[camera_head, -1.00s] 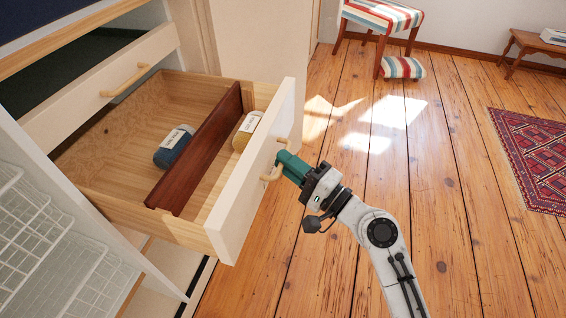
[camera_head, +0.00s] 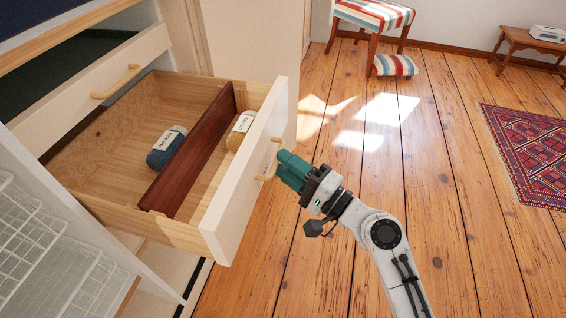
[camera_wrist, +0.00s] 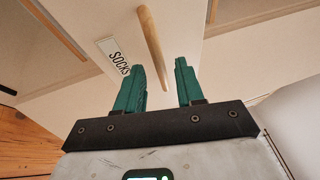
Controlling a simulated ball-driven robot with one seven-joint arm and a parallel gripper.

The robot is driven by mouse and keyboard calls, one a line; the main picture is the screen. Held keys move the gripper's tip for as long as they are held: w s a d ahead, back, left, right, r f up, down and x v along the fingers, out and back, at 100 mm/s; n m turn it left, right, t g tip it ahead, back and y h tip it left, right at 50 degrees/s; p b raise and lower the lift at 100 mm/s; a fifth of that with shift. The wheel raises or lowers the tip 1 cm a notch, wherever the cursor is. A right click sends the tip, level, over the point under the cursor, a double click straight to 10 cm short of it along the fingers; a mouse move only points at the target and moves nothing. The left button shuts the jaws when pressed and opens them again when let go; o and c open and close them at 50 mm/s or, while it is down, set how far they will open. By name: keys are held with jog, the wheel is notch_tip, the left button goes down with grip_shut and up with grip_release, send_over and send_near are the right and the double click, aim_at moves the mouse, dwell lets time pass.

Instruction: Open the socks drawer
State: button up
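The socks drawer (camera_head: 232,185) is pulled far out of the white cabinet, and its inside shows in the head view. In the wrist view its front (camera_wrist: 180,50) carries a label (camera_wrist: 116,60) reading SOCKS beside a wooden bar handle (camera_wrist: 153,45). My gripper (camera_head: 284,165) is at the handle (camera_head: 268,163) on the outside of the drawer front. In the wrist view its green fingers (camera_wrist: 158,80) are apart. The near end of the handle shows in the gap between them, and neither finger is clearly pressed on it.
A dark wooden divider (camera_head: 190,150) splits the drawer, with a blue rolled item (camera_head: 165,148) and a yellowish one (camera_head: 240,130) on either side. A shut drawer (camera_head: 85,95) is above. White wire baskets (camera_head: 35,245) stand at left.

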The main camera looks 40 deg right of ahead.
jog(key=b+v, duration=0.1)
jog(key=v, duration=0.8)
jog(key=shift+s, duration=0.2)
jog(key=shift+f, duration=0.1)
jog(key=s+a+f+n+g+y, duration=0.1)
jog(key=s+a+f+n+g, duration=0.15)
jog(key=f+n+g, duration=0.35)
jog(key=s+a+f+n+g+y, duration=0.1)
jog(key=a+f+n+g, duration=0.3)
jog(key=f, duration=0.4)
jog(key=s+d+f+n+g+h, duration=0.4)
jog(key=s+f+n+g+h, duration=0.3)
jog(key=s, duration=0.4)
notch_tip(320, 180, up, 26)
jog(key=m+g+p, duration=0.1)
jog(key=p, duration=2.4)
jog(key=shift+w+d+f, duration=0.2)
